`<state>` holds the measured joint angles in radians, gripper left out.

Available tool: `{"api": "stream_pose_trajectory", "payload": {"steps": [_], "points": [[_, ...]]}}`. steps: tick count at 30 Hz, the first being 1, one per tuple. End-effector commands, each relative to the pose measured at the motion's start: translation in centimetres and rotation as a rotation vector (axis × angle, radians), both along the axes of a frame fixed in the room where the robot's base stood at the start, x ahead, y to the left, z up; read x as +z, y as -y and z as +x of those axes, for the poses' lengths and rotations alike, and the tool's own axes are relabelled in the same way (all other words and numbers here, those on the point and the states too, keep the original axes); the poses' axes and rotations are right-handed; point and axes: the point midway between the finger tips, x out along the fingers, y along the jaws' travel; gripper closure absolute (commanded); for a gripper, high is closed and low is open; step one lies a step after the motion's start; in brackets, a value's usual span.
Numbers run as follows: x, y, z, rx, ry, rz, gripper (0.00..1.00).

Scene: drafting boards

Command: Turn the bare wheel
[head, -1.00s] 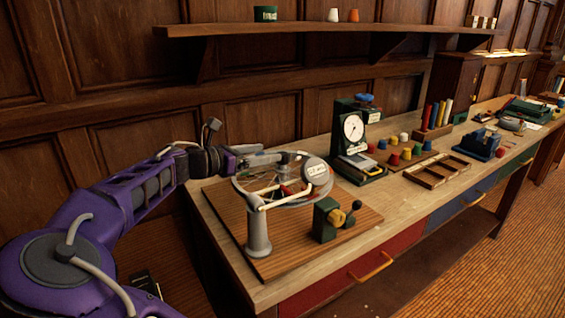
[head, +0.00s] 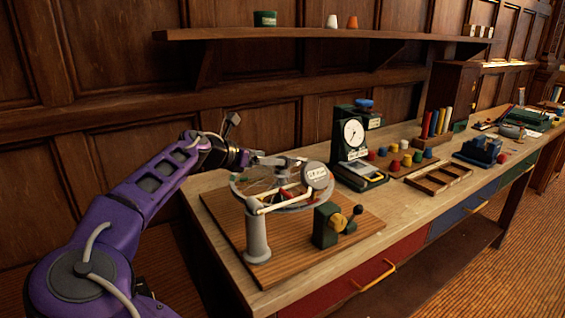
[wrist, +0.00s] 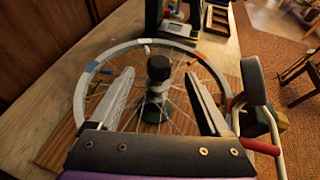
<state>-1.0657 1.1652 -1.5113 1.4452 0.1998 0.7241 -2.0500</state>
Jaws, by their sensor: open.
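The bare wheel is a spoked grey ring (wrist: 79,93) lying flat over a striped wooden board; it also shows in the head view (head: 300,207). Its rim carries blue and red marks. Whether the fingers touch the spokes or hub I cannot tell. In the head view my gripper (head: 285,160) is over the far left part of the wheel, partly blurred into it.
A grey post (head: 257,235) with a white arm and a round labelled disc (head: 317,175) stands by the wheel. A dial scale (head: 352,140) stands behind. The bench's front left is clear.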

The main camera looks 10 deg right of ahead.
Motion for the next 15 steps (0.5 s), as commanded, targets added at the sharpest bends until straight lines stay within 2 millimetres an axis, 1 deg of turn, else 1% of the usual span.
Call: {"api": "stream_pose_trajectory", "payload": {"steps": [1, 7, 11, 15], "points": [[-0.6, 1.1, 0.5, -0.004, 0.001, -0.002, 0.19], [-1.9, 3.9, 2.4, -0.003, 0.0, -0.001, 0.19], [-2.4, 4.9, 3.1, -0.002, 0.0, -0.001, 0.19], [-2.6, 5.4, 3.4, 0.0, 0.001, 0.001, 0.19]]}}
